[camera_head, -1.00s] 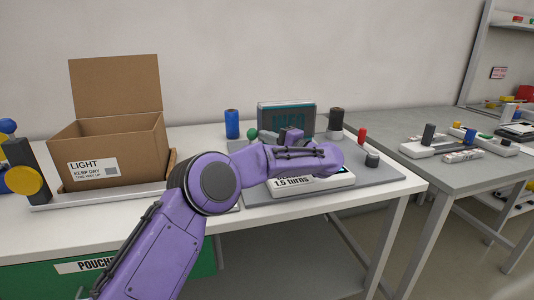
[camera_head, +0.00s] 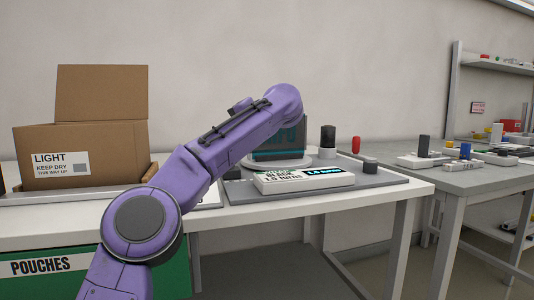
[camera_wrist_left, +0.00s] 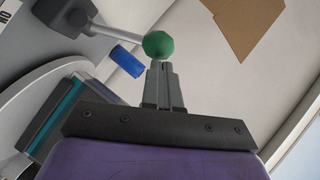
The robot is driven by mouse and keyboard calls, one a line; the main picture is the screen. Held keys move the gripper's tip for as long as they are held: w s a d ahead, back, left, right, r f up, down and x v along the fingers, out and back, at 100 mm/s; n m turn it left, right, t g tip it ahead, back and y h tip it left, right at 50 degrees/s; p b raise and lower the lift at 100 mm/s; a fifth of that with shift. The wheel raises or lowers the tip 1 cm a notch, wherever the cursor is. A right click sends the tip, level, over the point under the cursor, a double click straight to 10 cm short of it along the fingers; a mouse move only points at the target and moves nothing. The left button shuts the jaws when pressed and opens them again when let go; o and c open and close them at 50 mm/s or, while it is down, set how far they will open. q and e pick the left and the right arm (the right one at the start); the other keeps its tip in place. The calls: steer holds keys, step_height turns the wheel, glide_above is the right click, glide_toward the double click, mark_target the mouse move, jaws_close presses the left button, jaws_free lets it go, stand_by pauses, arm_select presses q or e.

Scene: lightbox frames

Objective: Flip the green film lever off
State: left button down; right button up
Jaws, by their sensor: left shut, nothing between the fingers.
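The green film lever shows in the left wrist view as a green ball knob (camera_wrist_left: 158,45) on a pale rod that runs to a dark grey base at the upper left. My left gripper (camera_wrist_left: 162,68) is shut and empty, its fingertips right at the near side of the knob. I cannot tell whether they touch it. In the head view, my purple left arm hides the lever and the gripper. The lever's device has a dark panel with teal markings (camera_head: 268,150). My right gripper is in neither view.
An open cardboard box (camera_head: 105,155) stands at left. A blue cylinder (camera_wrist_left: 125,59) is near the lever.

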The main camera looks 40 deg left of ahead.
arm_select(q)
steer(key=shift+s+a, duration=0.1)
steer(key=shift+s, duration=0.15)
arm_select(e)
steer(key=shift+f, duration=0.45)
arm_select(q)
steer(key=shift+b, duration=0.3)
steer(key=r+p+v, duration=0.1)
steer(key=p+v, duration=0.2)
steer(key=v, duration=1.7)
steer(key=shift+s, duration=0.25)
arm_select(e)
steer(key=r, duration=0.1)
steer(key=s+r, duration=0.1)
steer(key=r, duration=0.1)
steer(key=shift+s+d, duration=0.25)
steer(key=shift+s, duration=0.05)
arm_select(q)
steer(key=shift+a, duration=0.15)
